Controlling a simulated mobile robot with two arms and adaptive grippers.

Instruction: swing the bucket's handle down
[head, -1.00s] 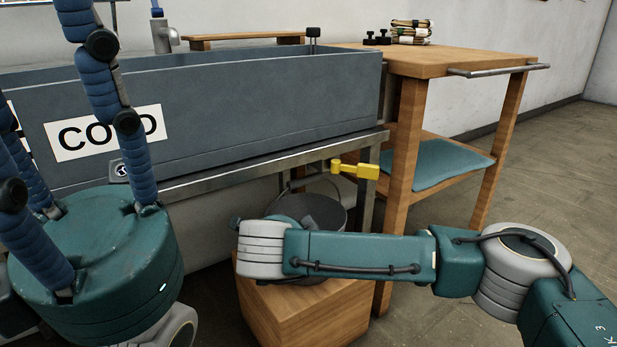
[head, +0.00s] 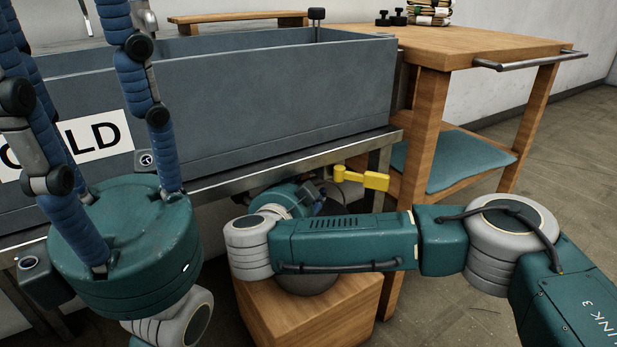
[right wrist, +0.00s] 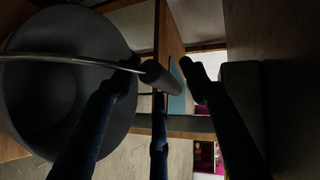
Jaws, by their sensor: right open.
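The dark grey bucket (head: 312,284) stands on a wooden block, mostly hidden behind my right arm in the head view. In the right wrist view the bucket (right wrist: 60,88) shows its round open mouth at the left. Its thin wire handle (right wrist: 75,58) crosses the mouth and ends in a dark cylindrical grip (right wrist: 160,76). My right gripper (right wrist: 165,80) is open, with the grip between its spread fingers; contact cannot be told. In the head view the right gripper (head: 318,192) is partly hidden under the trough. My left gripper (head: 90,85) is open and empty, its blue fingers pointing up.
The grey trough (head: 250,95) on its metal stand overhangs the bucket. A yellow valve lever (head: 362,178) sticks out close to my right gripper. The wooden block (head: 345,310) supports the bucket. A wooden table (head: 470,45) stands at the right; floor there is open.

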